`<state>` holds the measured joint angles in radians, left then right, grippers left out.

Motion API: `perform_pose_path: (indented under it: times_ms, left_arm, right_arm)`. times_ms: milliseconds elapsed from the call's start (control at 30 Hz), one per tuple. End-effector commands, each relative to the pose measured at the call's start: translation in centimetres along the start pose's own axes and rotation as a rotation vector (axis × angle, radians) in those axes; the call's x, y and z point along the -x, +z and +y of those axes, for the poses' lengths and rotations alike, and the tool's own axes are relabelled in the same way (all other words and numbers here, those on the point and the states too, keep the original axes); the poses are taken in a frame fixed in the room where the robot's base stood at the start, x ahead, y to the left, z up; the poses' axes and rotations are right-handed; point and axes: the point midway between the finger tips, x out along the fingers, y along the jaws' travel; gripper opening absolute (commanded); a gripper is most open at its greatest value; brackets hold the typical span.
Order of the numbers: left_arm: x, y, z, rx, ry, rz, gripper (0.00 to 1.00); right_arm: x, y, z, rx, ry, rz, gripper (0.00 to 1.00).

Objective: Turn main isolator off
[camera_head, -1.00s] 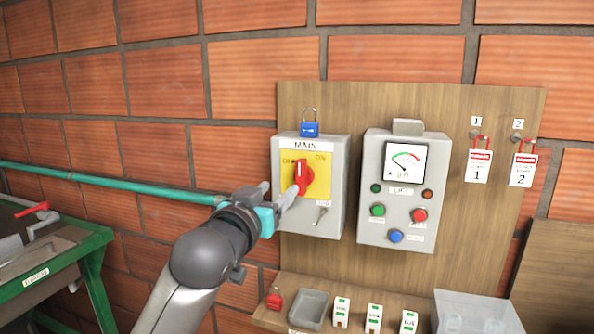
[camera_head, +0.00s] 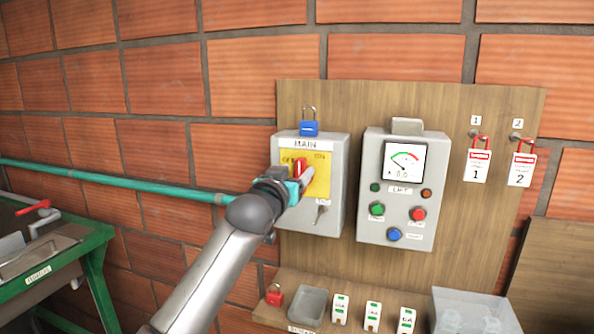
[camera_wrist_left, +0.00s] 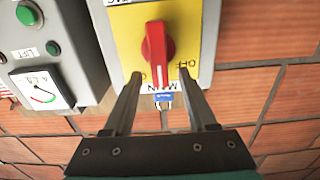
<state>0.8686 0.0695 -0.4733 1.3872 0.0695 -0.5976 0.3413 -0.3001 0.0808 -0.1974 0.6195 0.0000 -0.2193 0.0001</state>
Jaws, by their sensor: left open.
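The main isolator is a grey box (camera_head: 333,190) labelled MAIN, with a red rotary handle (camera_head: 300,166) on a yellow plate (camera_head: 322,182). OFF is marked at the plate's left and ON at its right. The handle stands about upright. My left gripper (camera_head: 292,178) is open in front of the plate and covers its lower left part. In the left wrist view, which is upside down, the red handle (camera_wrist_left: 157,48) lies ahead, with the fingertips (camera_wrist_left: 161,84) apart on either side of its near end. I cannot tell whether they touch it. My right gripper is not in view.
A blue padlock (camera_head: 309,127) sits on top of the box. The LIFT control box (camera_head: 400,222) is close on the right. Tags on red padlocks (camera_head: 477,165) hang further right. A shelf below holds a red padlock (camera_head: 274,295) and a grey tray (camera_head: 307,305). A teal pipe (camera_head: 120,180) runs left.

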Motion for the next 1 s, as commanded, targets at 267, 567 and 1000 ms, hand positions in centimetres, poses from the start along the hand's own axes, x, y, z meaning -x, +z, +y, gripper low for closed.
perform_pose_path:
  times_ms: [267,567,1000]
  left_arm:
    - [-1.09,0.01,0.06,0.0,0.001,0.0,0.57]
    - [-1.14,0.02,0.06,0.0,0.001,0.0,0.56]
    - [-1.13,0.03,0.03,0.0,0.001,0.0,0.07]
  right_arm:
    - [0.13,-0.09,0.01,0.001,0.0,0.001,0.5]
    - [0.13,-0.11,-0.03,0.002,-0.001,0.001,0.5]
    - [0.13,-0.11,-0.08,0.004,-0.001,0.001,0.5]
